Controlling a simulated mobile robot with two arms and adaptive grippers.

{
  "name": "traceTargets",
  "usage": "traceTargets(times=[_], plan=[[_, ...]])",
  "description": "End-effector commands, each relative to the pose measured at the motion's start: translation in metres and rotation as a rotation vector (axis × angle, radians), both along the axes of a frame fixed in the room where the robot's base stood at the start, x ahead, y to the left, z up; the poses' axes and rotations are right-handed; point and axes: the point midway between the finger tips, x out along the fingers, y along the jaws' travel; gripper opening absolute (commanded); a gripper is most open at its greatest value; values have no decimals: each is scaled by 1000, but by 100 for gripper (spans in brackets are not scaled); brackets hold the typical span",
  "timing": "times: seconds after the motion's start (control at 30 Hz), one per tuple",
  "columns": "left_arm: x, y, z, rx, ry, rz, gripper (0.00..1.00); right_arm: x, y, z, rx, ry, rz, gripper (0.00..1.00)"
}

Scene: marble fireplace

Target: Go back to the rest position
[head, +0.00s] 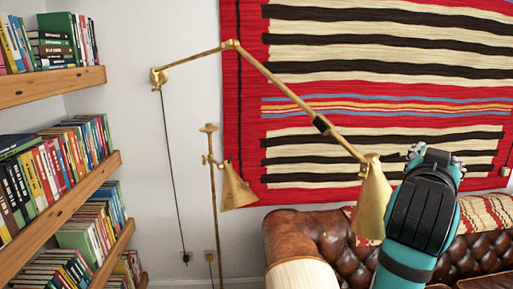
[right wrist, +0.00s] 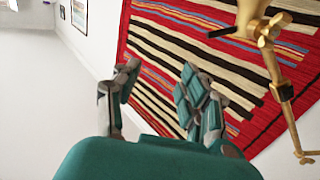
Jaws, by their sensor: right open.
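My right gripper (head: 436,157) is raised at the right of the head view, in front of the striped wall rug. Its teal and black arm hides most of it there, with only grey finger parts showing at the top. In the right wrist view my right gripper (right wrist: 160,78) has its two fingers apart, with nothing between them but the rug behind. My left gripper is in neither view.
A brass swing-arm wall lamp (head: 372,205) hangs just left of my right arm; I cannot tell the gap. A second brass lamp (head: 237,188) stands farther left. A brown leather sofa (head: 300,232) is below the rug (head: 245,110). Bookshelves (head: 60,205) line the left.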

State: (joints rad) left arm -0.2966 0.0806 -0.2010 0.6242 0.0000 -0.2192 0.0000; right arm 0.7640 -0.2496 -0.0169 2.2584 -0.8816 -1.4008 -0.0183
Motion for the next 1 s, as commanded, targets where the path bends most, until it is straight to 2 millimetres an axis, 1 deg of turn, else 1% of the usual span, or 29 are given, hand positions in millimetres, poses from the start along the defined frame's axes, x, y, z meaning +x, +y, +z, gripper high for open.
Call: traceTargets(times=[0.03, 0.17, 0.27, 0.37, 0.47, 0.57, 0.63, 0.67, 0.7, 0.77, 0.8, 0.87, 0.9, 0.97, 1.0], plan=[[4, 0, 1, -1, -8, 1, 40, 2, 1, -8, -2, 17, 8, 43], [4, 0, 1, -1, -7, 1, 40, 6, 4, -30, -2, 59, 33, 43], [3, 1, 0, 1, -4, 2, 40, 9, 6, -52, -3, 101, 57, 43], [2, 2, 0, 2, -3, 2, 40, 11, 10, -79, -3, 154, 88, 43], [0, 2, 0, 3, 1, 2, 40, 12, 14, -114, -2, 225, 127, 43], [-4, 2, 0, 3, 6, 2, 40, 8, 21, -156, 3, 308, 176, 43], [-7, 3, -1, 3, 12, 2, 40, 2, 27, -193, 10, 382, 220, 43], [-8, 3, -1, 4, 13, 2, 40, -2, 30, -211, 12, 420, 242, 43], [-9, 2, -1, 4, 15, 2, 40, -10, 35, -236, 21, 475, 274, 43], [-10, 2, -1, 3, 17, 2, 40, -27, 43, -278, 37, 568, 328, 43], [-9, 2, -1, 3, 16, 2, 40, -41, 49, -305, 48, 630, 365, 43], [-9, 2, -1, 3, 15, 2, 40, -65, 58, -342, 72, 721, 420, 43], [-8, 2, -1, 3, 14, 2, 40, -81, 64, -364, 88, 779, 456, 43], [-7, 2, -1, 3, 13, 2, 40, -105, 72, -391, 112, 853, 502, 43], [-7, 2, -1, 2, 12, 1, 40, -121, 77, -406, 129, 898, 529, 43]])
